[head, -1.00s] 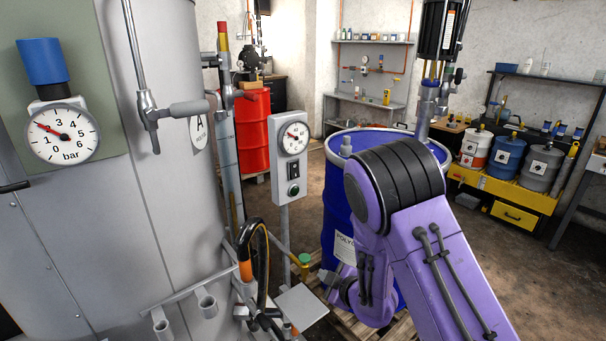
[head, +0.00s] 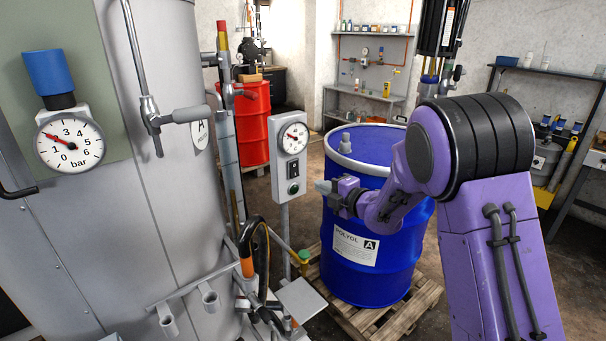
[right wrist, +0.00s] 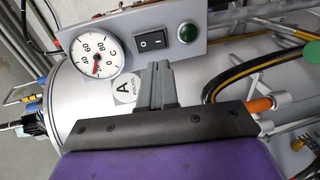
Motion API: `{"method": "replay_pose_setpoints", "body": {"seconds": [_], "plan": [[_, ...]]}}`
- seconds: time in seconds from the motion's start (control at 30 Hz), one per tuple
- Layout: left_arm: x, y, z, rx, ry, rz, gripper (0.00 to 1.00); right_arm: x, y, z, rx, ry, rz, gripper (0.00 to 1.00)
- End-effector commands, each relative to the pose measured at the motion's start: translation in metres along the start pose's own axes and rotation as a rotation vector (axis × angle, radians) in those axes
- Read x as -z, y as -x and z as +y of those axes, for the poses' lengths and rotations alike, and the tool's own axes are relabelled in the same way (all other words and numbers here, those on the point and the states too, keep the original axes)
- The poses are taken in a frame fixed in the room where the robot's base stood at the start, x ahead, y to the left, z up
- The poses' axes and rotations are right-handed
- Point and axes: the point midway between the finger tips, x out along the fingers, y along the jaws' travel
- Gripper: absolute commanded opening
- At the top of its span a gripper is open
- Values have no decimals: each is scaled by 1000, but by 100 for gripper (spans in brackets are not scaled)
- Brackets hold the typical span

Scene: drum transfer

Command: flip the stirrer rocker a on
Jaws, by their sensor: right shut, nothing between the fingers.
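The stirrer rocker is a black switch (head: 293,169) on the grey post-mounted panel (head: 279,140), below a round dial and above a green lamp. In the right wrist view the rocker (right wrist: 151,41) shows white marks and lies between the dial and the lamp (right wrist: 188,33). I cannot tell which side is pressed. My right gripper (head: 322,187) is shut and empty, to the right of the panel, pointing left towards it. In the right wrist view its closed grey fingers (right wrist: 157,70) point at the panel below the rocker, seemingly apart from it. My left gripper is not in view.
A blue drum (head: 355,248) stands on a wooden pallet (head: 405,318) behind my right gripper. A large grey tank (head: 160,235) fills the left. A hose with an orange collar (head: 246,266) stands below the panel. A red drum (head: 254,125) is farther back.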

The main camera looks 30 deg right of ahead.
Motion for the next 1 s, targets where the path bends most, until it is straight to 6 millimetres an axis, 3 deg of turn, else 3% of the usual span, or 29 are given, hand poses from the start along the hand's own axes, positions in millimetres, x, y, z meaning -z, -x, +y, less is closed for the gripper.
{"method": "replay_pose_setpoints", "body": {"seconds": [0.2, 0.4, 0.6, 0.87, 1.0], "plan": [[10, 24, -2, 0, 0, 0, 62, 0, -47, 4, 2, 0, 1, 0], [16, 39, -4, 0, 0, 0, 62, 0, -80, 3, 2, -1, 0, 0], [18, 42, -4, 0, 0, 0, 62, 0, -92, 0, 0, -1, 0, 0], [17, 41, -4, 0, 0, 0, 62, 0, -92, 0, 0, -1, 0, 0], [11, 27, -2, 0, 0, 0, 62, 8, -101, -6, -19, 3, 11, 0]]}}
